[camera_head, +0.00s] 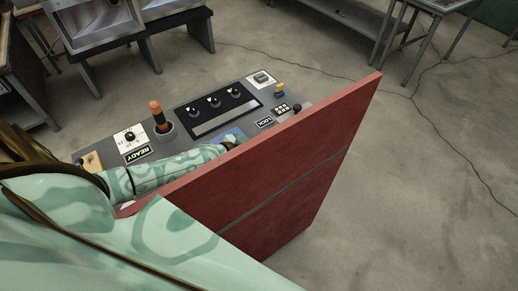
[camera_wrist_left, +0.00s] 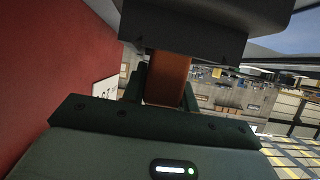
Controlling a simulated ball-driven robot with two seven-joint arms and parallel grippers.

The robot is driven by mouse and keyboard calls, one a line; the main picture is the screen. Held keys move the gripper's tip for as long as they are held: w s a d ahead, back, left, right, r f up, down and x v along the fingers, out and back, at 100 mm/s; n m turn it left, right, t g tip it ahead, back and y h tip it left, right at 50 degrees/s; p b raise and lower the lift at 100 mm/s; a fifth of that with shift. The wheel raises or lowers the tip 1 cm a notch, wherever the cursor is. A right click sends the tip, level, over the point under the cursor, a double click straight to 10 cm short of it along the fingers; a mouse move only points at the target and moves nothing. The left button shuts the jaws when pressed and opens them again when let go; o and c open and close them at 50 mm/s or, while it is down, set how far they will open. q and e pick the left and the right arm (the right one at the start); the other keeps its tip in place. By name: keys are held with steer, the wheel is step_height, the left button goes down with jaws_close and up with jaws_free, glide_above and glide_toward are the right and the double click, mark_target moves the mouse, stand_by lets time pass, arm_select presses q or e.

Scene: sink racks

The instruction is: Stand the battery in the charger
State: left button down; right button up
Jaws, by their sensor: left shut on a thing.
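My left arm reaches from the left across the console in the head view, and its end is partly hidden behind a red board. In the left wrist view my left gripper (camera_wrist_left: 164,92) is shut on a reddish-brown block, which looks like the battery (camera_wrist_left: 168,75). The battery's far end is hidden under a dark overhanging part. My right gripper is not in view.
The red board (camera_head: 300,160) stands tilted along the console's near right side, and it fills the left of the wrist view.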

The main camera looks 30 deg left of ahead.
arm_select(q)
steer(key=c, duration=1.1)
jaws_free()
steer(key=p+v, duration=0.3)
steer(key=v, duration=0.9)
